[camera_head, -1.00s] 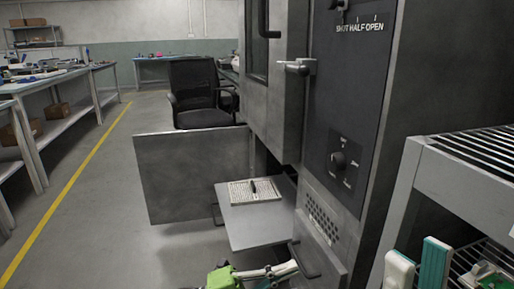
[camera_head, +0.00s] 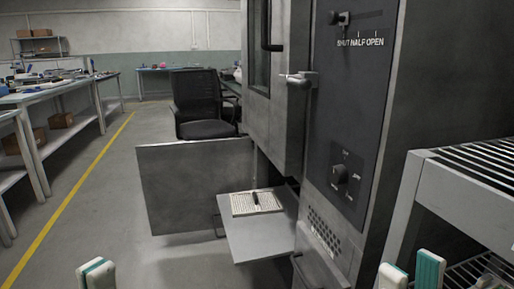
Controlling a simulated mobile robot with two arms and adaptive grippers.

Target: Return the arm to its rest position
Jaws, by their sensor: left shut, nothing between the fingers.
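My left gripper (camera_head: 97,273) shows at the bottom left edge as pale fingertips with teal pads, close together with nothing held. It is over the floor, well left of the open machine. The rest of the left arm is out of view. My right gripper (camera_head: 412,270) is at the bottom right edge. Its two fingertips stand apart with a gap and nothing visible between them. It is in front of the grey rack; its lower part is cut off.
The grey machine (camera_head: 340,130) has its lower door (camera_head: 195,185) open and a shelf (camera_head: 258,238) sticking out. A pale perforated plate (camera_head: 240,206) with a small dark piece lies on it. A slatted rack (camera_head: 455,190) stands close at right. Floor at left is free.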

